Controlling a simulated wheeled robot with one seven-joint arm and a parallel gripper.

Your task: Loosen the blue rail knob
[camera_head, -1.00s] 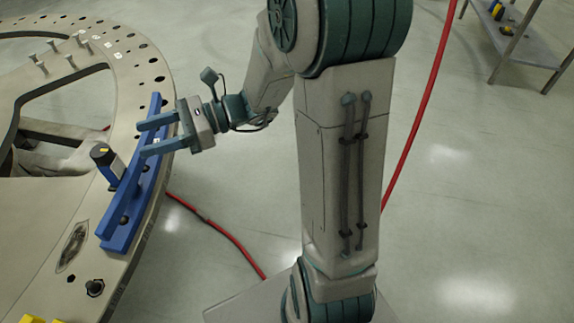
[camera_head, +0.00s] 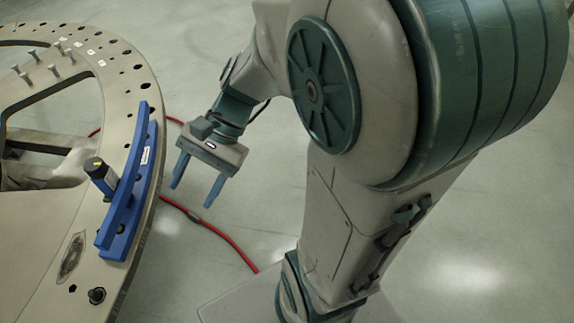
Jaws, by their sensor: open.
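The blue rail (camera_head: 133,187) lies along the right edge of the big ring-shaped plate (camera_head: 55,231). My gripper (camera_head: 189,197) is to the right of the rail, past the plate's edge and over the floor. Its two blue-grey fingers are spread and point downward. Nothing is between them, and it is apart from the knob and the rail.
Several pale bolts (camera_head: 58,45) stand on the plate at the upper left. A red hose (camera_head: 226,236) runs across the floor.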

